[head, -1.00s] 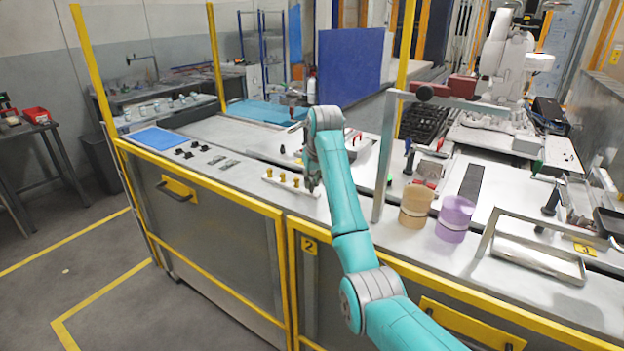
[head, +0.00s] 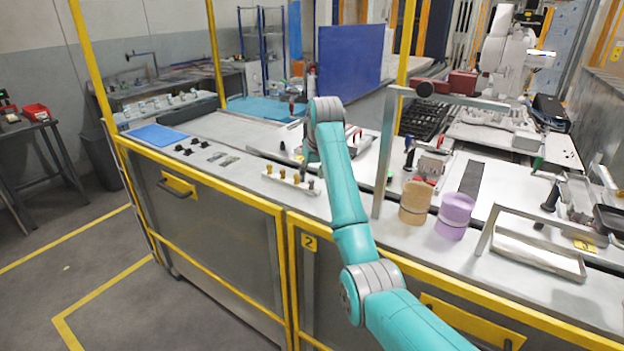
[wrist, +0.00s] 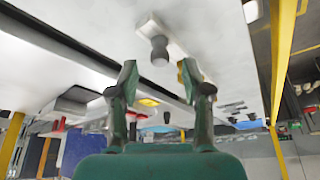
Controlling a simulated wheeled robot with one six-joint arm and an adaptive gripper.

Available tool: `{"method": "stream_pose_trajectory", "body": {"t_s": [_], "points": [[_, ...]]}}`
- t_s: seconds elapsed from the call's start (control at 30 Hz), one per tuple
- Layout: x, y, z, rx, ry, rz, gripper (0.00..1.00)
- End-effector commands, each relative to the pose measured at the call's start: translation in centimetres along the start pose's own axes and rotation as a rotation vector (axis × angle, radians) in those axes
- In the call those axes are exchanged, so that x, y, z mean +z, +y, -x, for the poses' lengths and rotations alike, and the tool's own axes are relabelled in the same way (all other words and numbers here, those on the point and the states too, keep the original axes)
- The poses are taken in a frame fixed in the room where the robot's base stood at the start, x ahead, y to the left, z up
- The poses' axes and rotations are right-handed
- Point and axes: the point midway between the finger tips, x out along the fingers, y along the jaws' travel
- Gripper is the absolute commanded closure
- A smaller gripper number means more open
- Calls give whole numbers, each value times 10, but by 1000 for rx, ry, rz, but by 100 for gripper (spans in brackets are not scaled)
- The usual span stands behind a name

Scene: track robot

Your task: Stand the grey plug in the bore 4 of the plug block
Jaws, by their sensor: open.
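The plug block (head: 290,183) is a narrow white bar on the bench near its front edge. The grey plug (head: 311,186) stands upright at the block's right end. In the wrist view the grey plug (wrist: 159,50) stands on the white block (wrist: 151,24), its lower end hidden by its own head. My gripper (wrist: 158,74) is open, a finger to each side of the plug in that view, and empty. In the head view my gripper (head: 309,158) is above and behind the block, partly hidden by my arm.
Black parts (head: 190,147) and grey parts (head: 222,158) lie left of the block. A blue mat (head: 158,136) lies at the far left. A tan cylinder (head: 414,203), a purple cylinder (head: 455,216) and a grey metal frame (head: 386,160) stand to the right.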

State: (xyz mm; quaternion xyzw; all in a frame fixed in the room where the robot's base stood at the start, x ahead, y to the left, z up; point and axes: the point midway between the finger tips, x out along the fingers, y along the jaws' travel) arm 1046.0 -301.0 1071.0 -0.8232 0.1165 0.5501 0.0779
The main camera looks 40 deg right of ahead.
Motion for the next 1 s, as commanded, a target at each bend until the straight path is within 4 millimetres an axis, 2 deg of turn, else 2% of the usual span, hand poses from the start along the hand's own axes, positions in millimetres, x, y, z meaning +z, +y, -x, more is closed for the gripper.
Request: {"method": "stream_pose_trajectory", "body": {"t_s": [0.2, 0.43, 0.6, 1.0], "points": [[-17, 0, 39, 0, 4, 0, 51], [-28, 0, 67, 0, 2, 0, 51], [-31, 0, 74, 0, -1, 0, 51], [-31, 0, 74, 0, 0, 0, 51]]}}
